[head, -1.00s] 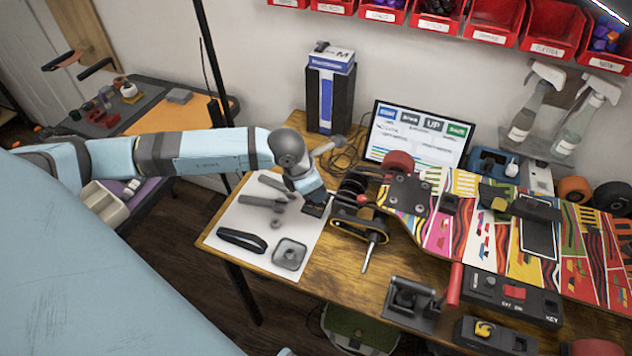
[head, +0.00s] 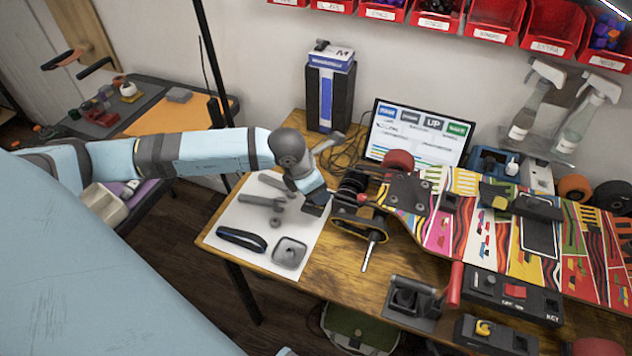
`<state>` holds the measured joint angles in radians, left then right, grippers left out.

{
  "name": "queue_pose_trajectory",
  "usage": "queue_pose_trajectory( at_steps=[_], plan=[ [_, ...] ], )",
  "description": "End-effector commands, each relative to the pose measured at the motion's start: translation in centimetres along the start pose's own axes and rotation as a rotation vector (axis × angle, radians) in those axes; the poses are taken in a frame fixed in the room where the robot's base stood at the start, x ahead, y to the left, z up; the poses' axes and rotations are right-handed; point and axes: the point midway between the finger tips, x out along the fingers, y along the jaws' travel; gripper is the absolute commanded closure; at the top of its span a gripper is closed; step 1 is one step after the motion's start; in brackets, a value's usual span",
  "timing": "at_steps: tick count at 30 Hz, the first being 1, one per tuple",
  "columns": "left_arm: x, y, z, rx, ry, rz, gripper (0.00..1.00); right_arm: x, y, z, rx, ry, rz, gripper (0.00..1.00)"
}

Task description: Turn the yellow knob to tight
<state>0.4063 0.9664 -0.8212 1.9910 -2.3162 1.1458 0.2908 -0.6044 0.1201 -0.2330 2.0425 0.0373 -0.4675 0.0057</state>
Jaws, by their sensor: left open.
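The yellow knob (head: 484,328) sits on a low black box (head: 496,336) at the table's front edge, lower right in the head view. The wording on that box is too small to read, so I cannot tell its setting. My left gripper (head: 314,208) is over the right side of the white mat, left of the skateboard's truck, well apart from the knob. It is open, though its fingers are small and dark here. My right gripper is not in view.
A painted skateboard (head: 440,215) lies across the table. A black box with a red switch (head: 515,291) and a red-handled lever clamp (head: 454,285) stand between my left gripper and the knob. Tools lie on the white mat (head: 228,222). A monitor (head: 417,135) stands behind.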

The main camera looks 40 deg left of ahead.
Motion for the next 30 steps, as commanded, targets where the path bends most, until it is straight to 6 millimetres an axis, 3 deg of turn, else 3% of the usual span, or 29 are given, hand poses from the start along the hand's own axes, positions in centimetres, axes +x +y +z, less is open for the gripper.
queue_pose_trajectory(
  at_steps=[7, 21, 30],
  plan=[
    [-1.4, 0.0, 0.0, 0.001, -0.001, 0.000, 0.46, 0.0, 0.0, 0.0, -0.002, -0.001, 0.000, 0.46],
    [-11.3, 0.1, 0.0, 0.002, -0.001, 0.003, 0.46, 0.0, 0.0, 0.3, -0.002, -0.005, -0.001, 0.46],
    [-13.8, 0.0, 0.0, 0.000, 0.000, 0.000, 0.46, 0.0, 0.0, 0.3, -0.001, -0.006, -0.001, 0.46]
  ],
)
